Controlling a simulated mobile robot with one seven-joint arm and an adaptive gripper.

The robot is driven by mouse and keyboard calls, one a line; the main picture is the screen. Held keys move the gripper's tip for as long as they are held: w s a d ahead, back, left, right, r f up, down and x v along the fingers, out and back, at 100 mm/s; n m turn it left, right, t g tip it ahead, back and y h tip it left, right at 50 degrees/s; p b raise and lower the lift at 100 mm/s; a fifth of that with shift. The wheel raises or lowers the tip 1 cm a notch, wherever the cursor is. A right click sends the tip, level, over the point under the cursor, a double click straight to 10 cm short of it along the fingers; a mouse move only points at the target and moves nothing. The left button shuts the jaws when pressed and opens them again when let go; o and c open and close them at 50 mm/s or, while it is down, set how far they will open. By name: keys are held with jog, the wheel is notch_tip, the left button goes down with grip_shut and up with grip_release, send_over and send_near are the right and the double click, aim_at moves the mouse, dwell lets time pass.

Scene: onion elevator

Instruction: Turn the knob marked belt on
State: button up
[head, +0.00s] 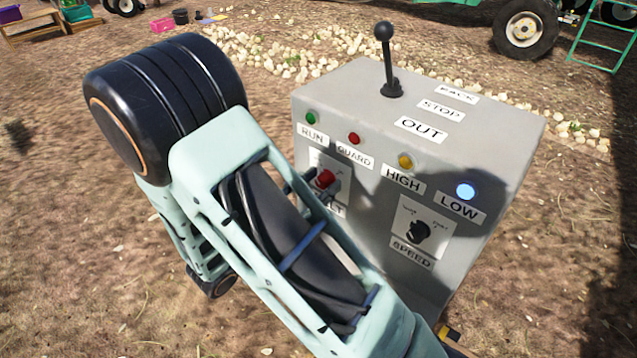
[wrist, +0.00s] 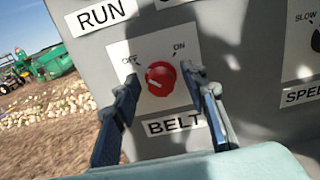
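The red belt knob (wrist: 160,78) sits on a white plate with OFF at upper left and ON at upper right, above the BELT label (wrist: 174,124). A pale mark on the knob lies on its left side, toward the OFF side. In the head view the knob (head: 325,178) is on the grey control box (head: 440,130), its plate partly hidden by my arm. My gripper (wrist: 164,86) is open, with one finger left of the knob and one right. Gaps show between the fingers and the knob. In the head view its fingers (head: 308,188) are largely hidden.
A SPEED knob (head: 418,232) is right of the belt knob. Above are RUN, GUARD, HIGH and LOW lamps; the blue LOW lamp (head: 466,190) looks bright. A black lever (head: 386,60) stands on top of the box. Onions (head: 290,55) lie on the ground behind.

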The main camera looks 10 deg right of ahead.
grip_shut()
